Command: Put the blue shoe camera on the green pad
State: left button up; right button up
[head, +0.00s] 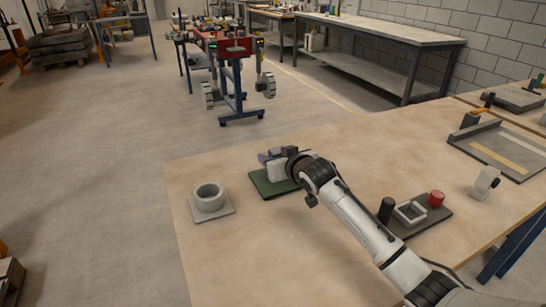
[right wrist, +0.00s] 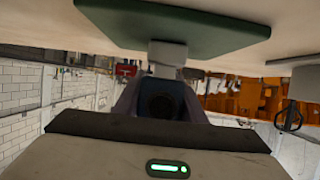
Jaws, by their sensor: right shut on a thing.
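The green pad (head: 268,188) lies near the far left part of the wooden table in the head view. It fills the top of the right wrist view (right wrist: 165,30), which looks upside down. My right gripper (head: 272,163) is over the pad and shut on the blue shoe camera. In the right wrist view the dark blue body of the blue shoe camera (right wrist: 182,95) shows with a round dark part. A grey block (right wrist: 168,53) sits between it and the pad. I cannot tell whether the block touches the pad. In the head view the gripper mostly hides the camera. My left gripper is not in view.
A grey ring on a square base (head: 222,211) stands left of the pad. A dark tray (head: 427,221) with a black cylinder, a square frame and a red cylinder (head: 436,198) lies right of my arm. A small white device (head: 484,183) stands farther right. The table middle is clear.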

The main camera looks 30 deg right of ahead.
jog(key=o, duration=1.2)
jog(key=shift+c, duration=0.2)
jog(key=shift+r, duration=0.15)
jog(key=p+v, duration=0.1)
jog(key=v, duration=1.1)
